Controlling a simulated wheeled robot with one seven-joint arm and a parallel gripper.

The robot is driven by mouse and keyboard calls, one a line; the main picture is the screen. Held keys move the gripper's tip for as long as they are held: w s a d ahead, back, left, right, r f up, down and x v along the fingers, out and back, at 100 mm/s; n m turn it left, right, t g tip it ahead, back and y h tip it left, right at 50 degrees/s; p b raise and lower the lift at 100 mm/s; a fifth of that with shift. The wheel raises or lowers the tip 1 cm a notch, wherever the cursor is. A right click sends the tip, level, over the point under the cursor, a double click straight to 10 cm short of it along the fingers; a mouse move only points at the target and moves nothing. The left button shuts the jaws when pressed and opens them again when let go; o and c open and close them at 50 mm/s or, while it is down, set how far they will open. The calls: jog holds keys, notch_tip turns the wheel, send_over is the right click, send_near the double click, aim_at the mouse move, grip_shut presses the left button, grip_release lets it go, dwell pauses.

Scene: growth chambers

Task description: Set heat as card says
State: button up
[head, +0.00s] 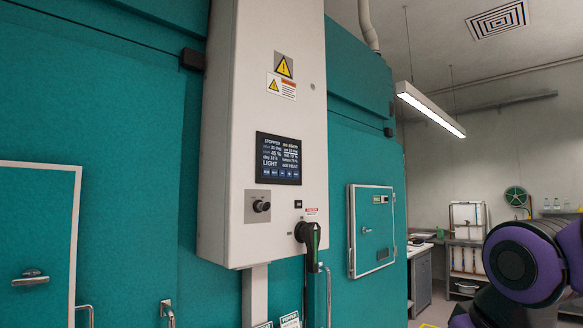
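A control box (225,135) in pale grey stands on the teal chamber front. Its dark display (279,158) is lit, with small rows of text. The top left appears to read "STOPPED", with "LIGHT" lower down; other values are too small to read surely. A black round knob (261,206) sits on a grey plate below the display. A black and green rotary handle (309,240) is at the lower right of the box, pointing down. Two small cards with dark text (290,320) show at the bottom edge, cut off and not readable. My gripper is not in view.
My purple and black arm link fills the lower right. A small framed hatch (371,230) is right of the box. A teal door (35,240) with a lever handle is at left. A bench (420,270) and shelf rack (468,240) stand farther back right.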

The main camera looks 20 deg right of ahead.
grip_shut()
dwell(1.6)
